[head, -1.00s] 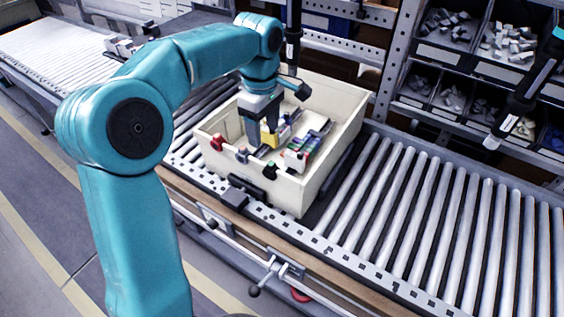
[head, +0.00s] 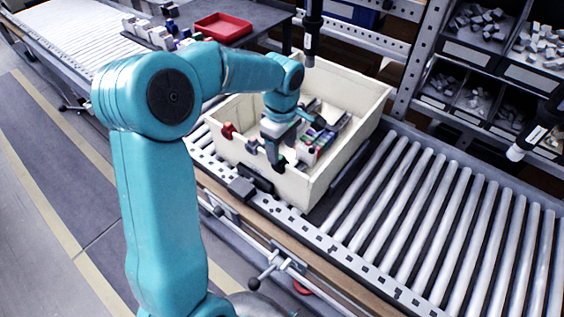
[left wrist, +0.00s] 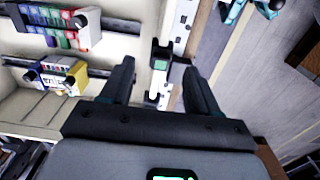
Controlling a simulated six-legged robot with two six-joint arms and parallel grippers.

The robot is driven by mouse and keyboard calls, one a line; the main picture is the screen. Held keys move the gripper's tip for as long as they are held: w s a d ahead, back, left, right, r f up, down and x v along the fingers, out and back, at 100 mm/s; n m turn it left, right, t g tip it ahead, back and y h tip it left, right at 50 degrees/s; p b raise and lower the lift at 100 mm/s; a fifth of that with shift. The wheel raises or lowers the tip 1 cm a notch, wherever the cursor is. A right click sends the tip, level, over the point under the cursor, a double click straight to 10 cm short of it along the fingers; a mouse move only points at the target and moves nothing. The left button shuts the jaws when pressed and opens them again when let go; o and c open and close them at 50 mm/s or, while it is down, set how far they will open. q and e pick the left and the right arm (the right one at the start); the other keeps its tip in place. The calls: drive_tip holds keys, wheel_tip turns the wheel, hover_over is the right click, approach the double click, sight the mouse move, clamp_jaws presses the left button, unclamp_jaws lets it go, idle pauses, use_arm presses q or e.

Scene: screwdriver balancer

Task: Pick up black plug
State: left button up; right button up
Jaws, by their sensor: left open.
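A small black plug (head: 281,164) appears at the crate's front wall in the head view, partly hidden by my left gripper. My left gripper (head: 271,160) is open and points down at the front wall, close beside the plug. In the left wrist view its two dark fingers (left wrist: 160,88) are spread apart with nothing gripped between them. A black knob (left wrist: 80,21) shows at the end of a coloured module to their upper left; I cannot tell for sure that it is the plug. My right gripper is not in view.
The cream crate (head: 352,120) holds coloured modules (head: 318,138) and stands on the roller conveyor (head: 410,215). A red tray (head: 221,27) sits at the back. Rollers right of the crate are clear.

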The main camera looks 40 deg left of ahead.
sight(280, 156)
use_arm(q)
drive_tip(key=shift+s+a+f, duration=0.1)
drive_tip(key=shift+s+f, duration=0.15)
drive_tip(key=shift+f, duration=0.05)
wheel_tip(280, 156, down, 5)
drive_tip(key=shift+w+a+r+p, duration=0.1)
drive_tip(key=shift+w+p, duration=0.05)
drive_tip(key=shift+p, duration=0.45)
drive_tip(key=shift+c, duration=0.3)
clamp_jaws()
drive_tip(key=shift+r, duration=0.1)
drive_tip(key=shift+w+r, duration=0.1)
drive_tip(key=shift+r, duration=0.1)
wheel_tip(280, 156, up, 20)
drive_tip(key=shift+f, duration=0.2)
